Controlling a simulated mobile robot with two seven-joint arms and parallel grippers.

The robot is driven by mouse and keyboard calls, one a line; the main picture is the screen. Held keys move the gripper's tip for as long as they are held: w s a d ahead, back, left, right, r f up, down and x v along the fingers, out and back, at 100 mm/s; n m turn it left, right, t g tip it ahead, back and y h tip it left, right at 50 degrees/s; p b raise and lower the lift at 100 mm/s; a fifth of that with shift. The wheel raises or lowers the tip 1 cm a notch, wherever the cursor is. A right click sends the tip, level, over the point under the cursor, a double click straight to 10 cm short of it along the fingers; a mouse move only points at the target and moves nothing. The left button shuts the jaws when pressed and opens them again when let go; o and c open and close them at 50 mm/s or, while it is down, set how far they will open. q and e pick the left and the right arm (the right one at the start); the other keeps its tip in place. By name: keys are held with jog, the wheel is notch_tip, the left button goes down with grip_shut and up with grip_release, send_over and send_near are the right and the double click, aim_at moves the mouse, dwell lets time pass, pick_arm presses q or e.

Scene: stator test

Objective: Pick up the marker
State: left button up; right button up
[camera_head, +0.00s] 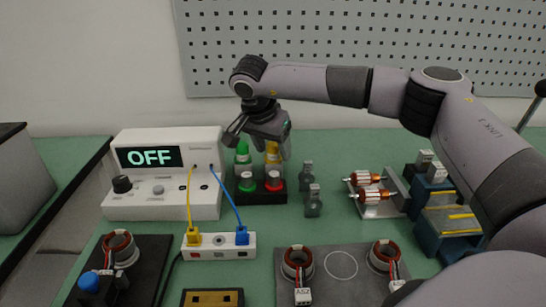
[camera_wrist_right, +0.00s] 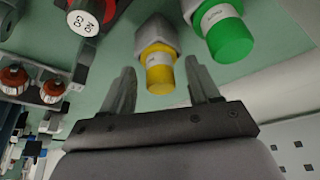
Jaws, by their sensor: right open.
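My right gripper (camera_head: 258,140) is open above and around the yellow one in the head view. In the right wrist view the yellow cap (camera_wrist_right: 160,77) lies between the two spread fingers (camera_wrist_right: 160,88), with no clear contact. The green cap (camera_wrist_right: 231,40) is just outside the right-hand finger. My gripper partly hides the yellow piece in the head view. My left gripper is not in view.
A white tester (camera_head: 165,200) reading OFF is at left, with cables to a power strip (camera_head: 218,252). Grey metal pieces (camera_head: 313,202), copper rotors (camera_head: 370,194) and a blue holder (camera_head: 428,225) are at right.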

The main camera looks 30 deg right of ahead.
jog(key=c, duration=1.1)
jog(key=shift+r, duration=0.15)
